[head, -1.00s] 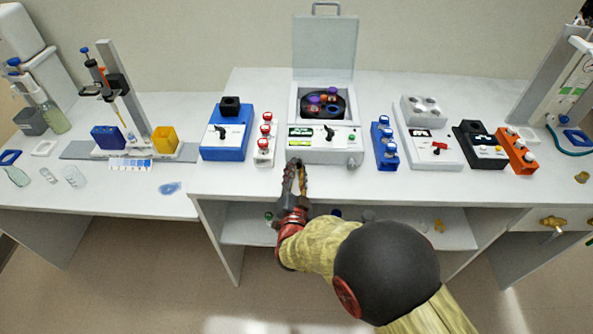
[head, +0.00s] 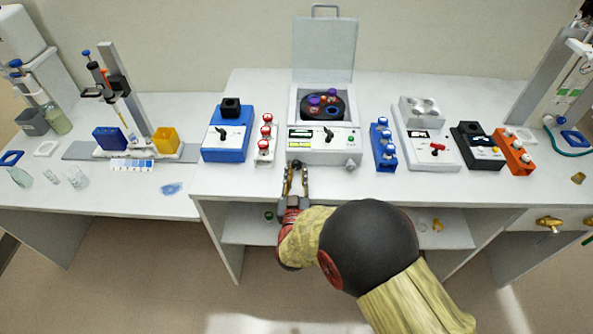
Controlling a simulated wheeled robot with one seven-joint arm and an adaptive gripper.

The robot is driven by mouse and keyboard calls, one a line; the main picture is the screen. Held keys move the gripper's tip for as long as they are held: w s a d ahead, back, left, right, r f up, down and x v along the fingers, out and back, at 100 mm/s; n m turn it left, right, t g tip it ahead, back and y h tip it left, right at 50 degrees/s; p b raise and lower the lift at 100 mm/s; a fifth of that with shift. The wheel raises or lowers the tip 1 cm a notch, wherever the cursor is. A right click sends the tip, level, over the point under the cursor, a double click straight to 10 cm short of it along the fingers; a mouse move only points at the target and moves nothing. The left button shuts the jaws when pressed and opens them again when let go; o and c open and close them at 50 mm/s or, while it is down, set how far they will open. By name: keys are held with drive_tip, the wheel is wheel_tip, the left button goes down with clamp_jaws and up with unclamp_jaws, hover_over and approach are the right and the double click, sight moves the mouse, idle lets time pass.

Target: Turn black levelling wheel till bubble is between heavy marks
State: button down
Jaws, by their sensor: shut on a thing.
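The white centrifuge (head: 318,153) stands on the middle bench with its lid up. A small strip window (head: 300,133) is on the left of its front panel. The bubble and marks are too small to read. My gripper (head: 296,166) is at the centrifuge's lower left front corner, at the bench edge. Its two fingers are on either side of the small black levelling wheel (head: 296,163), shut on it. A grey knob (head: 350,164) shows at the lower right front corner.
A blue device (head: 227,143) and a red-capped tube rack (head: 264,150) stand on the left. A blue rack (head: 383,153) and a white device with a red switch (head: 430,150) stand on the right. A shelf (head: 245,229) lies below the bench.

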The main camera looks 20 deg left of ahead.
drive_tip(key=shift+n, duration=0.6)
drive_tip(key=c, duration=1.8)
unclamp_jaws()
drive_tip(key=v, duration=1.2)
